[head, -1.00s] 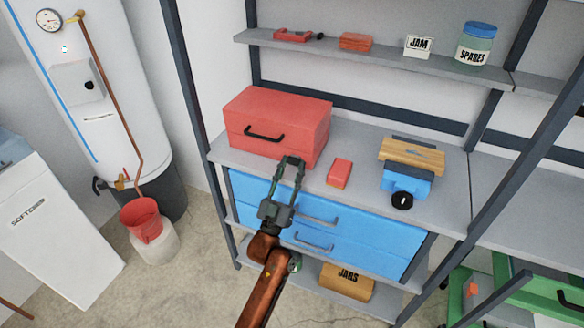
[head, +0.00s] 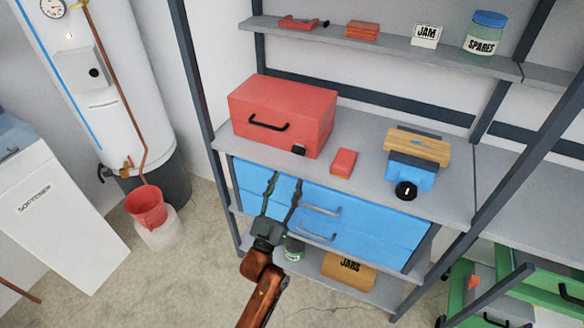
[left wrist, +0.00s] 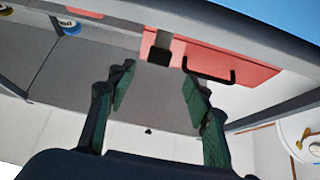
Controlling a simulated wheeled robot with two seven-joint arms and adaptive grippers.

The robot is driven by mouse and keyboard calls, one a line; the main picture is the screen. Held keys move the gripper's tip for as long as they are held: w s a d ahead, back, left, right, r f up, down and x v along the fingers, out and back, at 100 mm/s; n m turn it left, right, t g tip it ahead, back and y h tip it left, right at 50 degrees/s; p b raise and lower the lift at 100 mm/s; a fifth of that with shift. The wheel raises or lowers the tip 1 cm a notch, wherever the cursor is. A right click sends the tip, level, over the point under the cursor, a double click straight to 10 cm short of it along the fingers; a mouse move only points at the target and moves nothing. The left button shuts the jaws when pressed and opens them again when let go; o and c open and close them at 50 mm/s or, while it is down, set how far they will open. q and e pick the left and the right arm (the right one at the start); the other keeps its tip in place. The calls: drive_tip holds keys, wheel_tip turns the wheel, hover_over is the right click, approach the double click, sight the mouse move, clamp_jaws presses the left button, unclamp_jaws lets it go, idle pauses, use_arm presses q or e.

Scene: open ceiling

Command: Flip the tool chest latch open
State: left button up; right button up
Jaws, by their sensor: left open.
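The red tool chest (head: 283,115) sits on the grey shelf top, its front with a black handle (head: 268,124) facing me. A small dark latch (head: 298,150) is low on the front, right of the handle. In the left wrist view the chest (left wrist: 215,58) appears upside down, with the latch (left wrist: 160,57) as a dark block with a grey strip. I cannot tell whether the latch is flipped. My left gripper (head: 286,177) is open and empty, in front of and below the latch, apart from it. In the left wrist view the latch lies between and beyond the fingers (left wrist: 158,88).
A small red box (head: 343,162) and a blue object (head: 409,171) with a wooden block stand right of the chest. Blue drawers (head: 330,215) lie below the shelf top. A dark shelf post (head: 195,90) rises on the left. An upper shelf (head: 380,40) runs above.

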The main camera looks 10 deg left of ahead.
use_arm(q)
drive_tip(key=shift+v, duration=1.6)
drive_tip(key=shift+c, duration=0.2)
